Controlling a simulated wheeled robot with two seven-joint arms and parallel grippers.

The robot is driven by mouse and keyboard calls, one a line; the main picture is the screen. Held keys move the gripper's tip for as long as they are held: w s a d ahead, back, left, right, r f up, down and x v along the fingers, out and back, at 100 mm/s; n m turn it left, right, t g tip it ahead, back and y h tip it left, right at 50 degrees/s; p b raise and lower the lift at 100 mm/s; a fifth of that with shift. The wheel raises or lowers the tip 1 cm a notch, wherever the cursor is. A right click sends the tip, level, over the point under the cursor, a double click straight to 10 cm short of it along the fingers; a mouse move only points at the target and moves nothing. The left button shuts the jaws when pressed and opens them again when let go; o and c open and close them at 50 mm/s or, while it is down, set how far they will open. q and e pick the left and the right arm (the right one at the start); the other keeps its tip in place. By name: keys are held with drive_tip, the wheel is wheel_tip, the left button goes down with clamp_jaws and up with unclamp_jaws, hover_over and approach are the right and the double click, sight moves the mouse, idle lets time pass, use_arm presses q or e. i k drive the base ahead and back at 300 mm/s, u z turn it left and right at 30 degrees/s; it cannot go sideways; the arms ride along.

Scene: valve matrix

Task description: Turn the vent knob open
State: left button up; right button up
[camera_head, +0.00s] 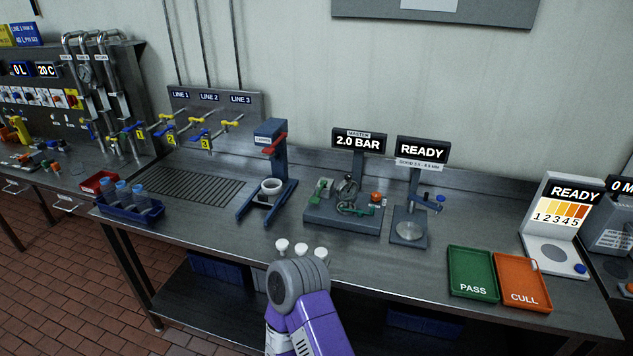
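A blue stand (269,164) with a white cup is left of the rig. A gauge stand (409,229) with a "READY" display is right. Green PASS (472,252) and orange CULL (522,257) trays lie right; a blue bottle crate (128,214) left.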

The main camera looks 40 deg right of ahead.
sight(376, 196)
drive_tip(key=z, duration=0.1)
drive_tip(key=i, duration=0.85)
drive_tip(key=z, duration=0.55)
